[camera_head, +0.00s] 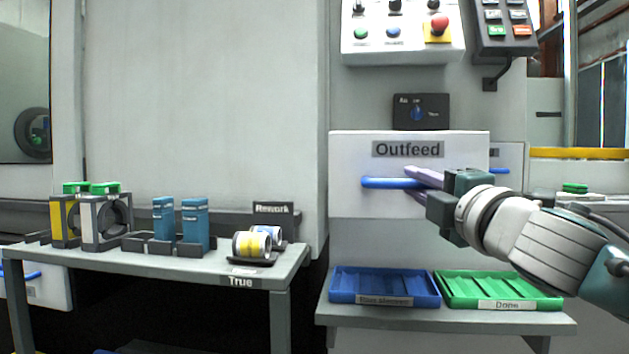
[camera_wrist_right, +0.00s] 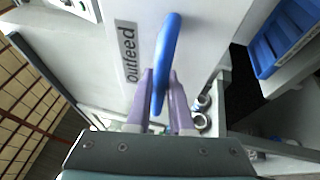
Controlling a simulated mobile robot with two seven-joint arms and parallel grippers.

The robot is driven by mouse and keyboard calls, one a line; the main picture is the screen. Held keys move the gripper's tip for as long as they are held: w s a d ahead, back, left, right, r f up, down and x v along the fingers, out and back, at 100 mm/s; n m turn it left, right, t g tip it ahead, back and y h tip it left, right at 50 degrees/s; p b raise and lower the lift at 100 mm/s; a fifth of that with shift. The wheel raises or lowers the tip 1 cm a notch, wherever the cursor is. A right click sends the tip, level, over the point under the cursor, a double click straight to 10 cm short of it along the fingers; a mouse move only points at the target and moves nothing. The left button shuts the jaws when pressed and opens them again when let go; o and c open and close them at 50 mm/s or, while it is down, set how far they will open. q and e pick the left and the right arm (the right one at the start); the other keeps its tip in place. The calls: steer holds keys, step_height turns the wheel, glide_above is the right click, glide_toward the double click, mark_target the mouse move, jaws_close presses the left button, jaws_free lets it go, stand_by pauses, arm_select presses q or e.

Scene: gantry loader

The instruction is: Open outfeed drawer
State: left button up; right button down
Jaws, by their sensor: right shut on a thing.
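The outfeed drawer (camera_head: 345,198) has a white front with a grey "Outfeed" label (camera_head: 408,149) and a horizontal blue handle (camera_head: 378,183). The front stands out from the machine, so the drawer looks pulled out. The right wrist view shows the label (camera_wrist_right: 128,55) and the blue handle (camera_wrist_right: 168,45) close up. My right gripper (camera_head: 412,177) comes in from the right, its pale purple fingers (camera_wrist_right: 163,95) shut on the handle, one on each side. It covers the handle's right part in the head view. My left gripper is not in view.
Below the drawer, a blue tray (camera_head: 334,290) and a green "Done" tray (camera_head: 556,302) lie on a shelf. A grey table (camera_head: 120,266) with several parts stands left. Control panels hang above. Round metallic parts (camera_wrist_right: 201,102) show beyond the drawer front in the wrist view.

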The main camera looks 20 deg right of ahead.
steer(key=shift+s+a, duration=0.1)
stand_by(0.3)
steer(key=c, duration=0.8)
jaws_free()
steer(key=shift+s+f, duration=0.1)
steer(key=shift+s, duration=0.2)
steer(key=v, duration=0.9)
steer(key=shift+p, duration=0.45)
steer(key=shift+s, duration=0.15)
